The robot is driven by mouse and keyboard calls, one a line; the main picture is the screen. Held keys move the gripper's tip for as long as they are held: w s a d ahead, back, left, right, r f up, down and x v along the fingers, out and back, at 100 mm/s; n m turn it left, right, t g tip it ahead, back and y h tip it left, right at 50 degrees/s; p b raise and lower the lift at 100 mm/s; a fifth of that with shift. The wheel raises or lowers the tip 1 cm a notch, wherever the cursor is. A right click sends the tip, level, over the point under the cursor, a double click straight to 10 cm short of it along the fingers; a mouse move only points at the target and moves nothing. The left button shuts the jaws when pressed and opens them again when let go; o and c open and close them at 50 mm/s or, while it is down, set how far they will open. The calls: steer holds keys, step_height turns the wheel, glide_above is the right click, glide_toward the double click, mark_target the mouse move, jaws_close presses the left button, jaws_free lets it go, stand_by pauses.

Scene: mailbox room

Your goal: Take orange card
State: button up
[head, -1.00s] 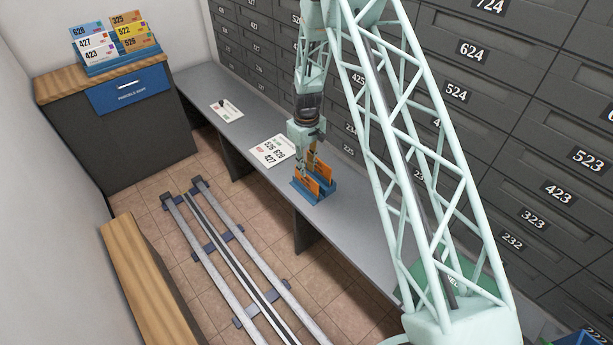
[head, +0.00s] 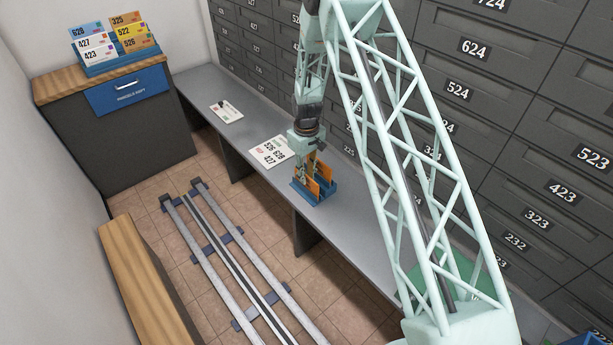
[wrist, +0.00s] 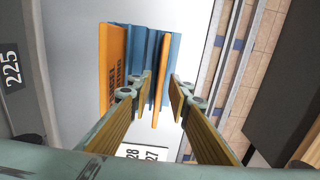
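A blue card holder (head: 312,196) stands on the grey bench and holds two upright orange cards. My gripper (wrist: 158,92) is open, with one finger on each side of the second card. Gaps seem to show between fingers and card, but contact is hard to tell. In the head view my gripper (head: 304,165) is down at the holder, its fingertips partly hidden among the cards.
A number sheet (head: 270,151) lies on the bench (head: 335,225) beside the holder, and a smaller sheet (head: 226,112) lies farther back. Numbered mailboxes (head: 455,90) line the wall behind. A rack of several cards (head: 115,45) stands on the far-left cabinet.

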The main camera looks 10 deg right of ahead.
jaws_close()
steer(key=shift+r, duration=0.1)
steer(key=shift+r+p, duration=0.9)
steer(key=shift+r, duration=1.5)
